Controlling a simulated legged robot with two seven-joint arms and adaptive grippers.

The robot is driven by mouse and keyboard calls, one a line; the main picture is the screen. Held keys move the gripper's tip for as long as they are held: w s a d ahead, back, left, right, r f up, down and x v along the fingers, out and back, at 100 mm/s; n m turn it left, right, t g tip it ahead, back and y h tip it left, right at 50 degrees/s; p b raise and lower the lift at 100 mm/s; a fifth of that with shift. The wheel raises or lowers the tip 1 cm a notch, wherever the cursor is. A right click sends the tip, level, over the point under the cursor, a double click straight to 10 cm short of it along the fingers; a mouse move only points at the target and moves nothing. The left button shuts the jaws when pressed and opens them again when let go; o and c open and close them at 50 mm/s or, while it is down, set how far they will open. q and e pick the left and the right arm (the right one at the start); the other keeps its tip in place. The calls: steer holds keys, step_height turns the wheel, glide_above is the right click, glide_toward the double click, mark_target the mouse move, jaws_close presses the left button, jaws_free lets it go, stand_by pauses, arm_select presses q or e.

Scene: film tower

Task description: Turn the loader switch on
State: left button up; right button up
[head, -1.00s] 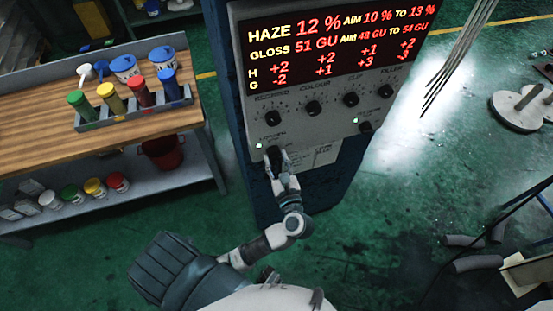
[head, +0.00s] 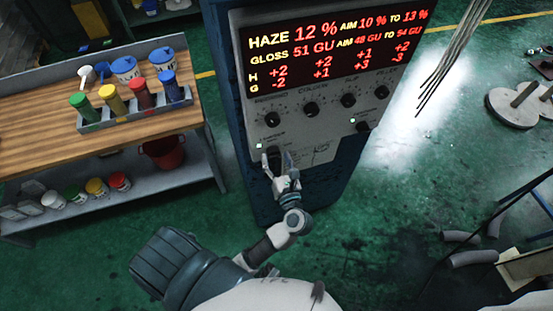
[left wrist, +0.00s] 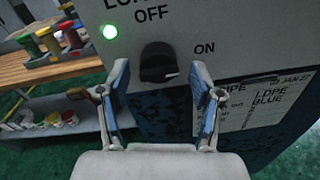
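The loader switch is a black rotary knob (left wrist: 157,60) on the grey panel in the left wrist view. OFF is printed above it and ON to its right. The knob's white mark points right, towards the ON side. A green lamp (left wrist: 110,32) is lit at its upper left. The switch also shows at the cabinet's lower left in the head view (head: 273,150), partly hidden by my fingers. My left gripper (head: 277,158) is open, its blue-padded fingers spread to either side just below the knob, with nothing between them. My right gripper is out of view.
The cabinet (head: 235,100) carries a red-lit display (head: 335,50) and several other knobs. A second green lamp (head: 352,120) is lit at the right. A wooden-topped bench (head: 50,110) with bottles and tubs stands left. Hanging rods (head: 460,50) are at the right. Green floor lies around.

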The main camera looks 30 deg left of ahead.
arm_select(q)
steer(key=v, duration=1.2)
